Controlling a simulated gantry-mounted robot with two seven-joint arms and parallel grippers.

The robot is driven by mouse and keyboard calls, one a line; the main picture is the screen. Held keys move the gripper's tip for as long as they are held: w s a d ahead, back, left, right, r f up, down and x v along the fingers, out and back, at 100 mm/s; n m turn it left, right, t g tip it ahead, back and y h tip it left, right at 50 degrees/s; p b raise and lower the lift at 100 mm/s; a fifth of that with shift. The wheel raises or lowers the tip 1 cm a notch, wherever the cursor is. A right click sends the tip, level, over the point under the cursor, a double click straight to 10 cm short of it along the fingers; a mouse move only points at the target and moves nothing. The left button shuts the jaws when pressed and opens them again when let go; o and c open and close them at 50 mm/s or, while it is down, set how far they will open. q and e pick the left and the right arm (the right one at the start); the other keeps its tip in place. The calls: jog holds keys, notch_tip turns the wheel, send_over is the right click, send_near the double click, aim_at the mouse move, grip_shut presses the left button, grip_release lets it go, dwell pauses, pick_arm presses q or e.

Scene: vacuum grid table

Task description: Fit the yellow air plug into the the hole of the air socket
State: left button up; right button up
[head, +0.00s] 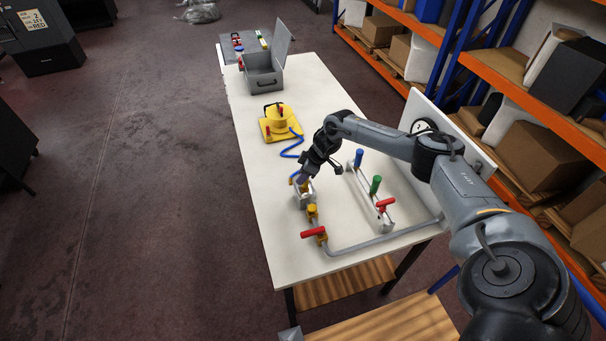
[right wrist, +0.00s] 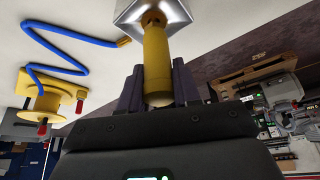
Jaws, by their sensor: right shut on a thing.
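The yellow air plug (right wrist: 155,60) stands between the two dark fingers of my right gripper (right wrist: 158,85) in the right wrist view. My right gripper (head: 306,181) is shut on it. The plug's far end meets the shiny metal air socket (right wrist: 188,14). I cannot tell how deep it sits in the hole. In the head view the socket (head: 306,199) is a small silver block on the white table, just below the gripper, which partly covers the plug. My left gripper is not in view.
A blue hose (head: 291,151) runs from a yellow reel (head: 279,122) to near the socket. A red-handled valve (head: 314,233) and pipe lie in front. A rack with blue, green and red handles (head: 375,185) stands right of the socket. A grey toolbox (head: 264,81) is at the back.

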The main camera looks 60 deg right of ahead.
jog(key=shift+f+b, duration=0.3)
jog(key=shift+f, duration=0.35)
jog(key=o, duration=1.1)
jog(key=shift+o, duration=0.2)
jog(key=shift+r, duration=0.1)
jog(key=v, duration=1)
jog(key=shift+s+r, duration=0.15)
jog(key=shift+r, duration=0.2)
jog(key=shift+s+d, duration=0.1)
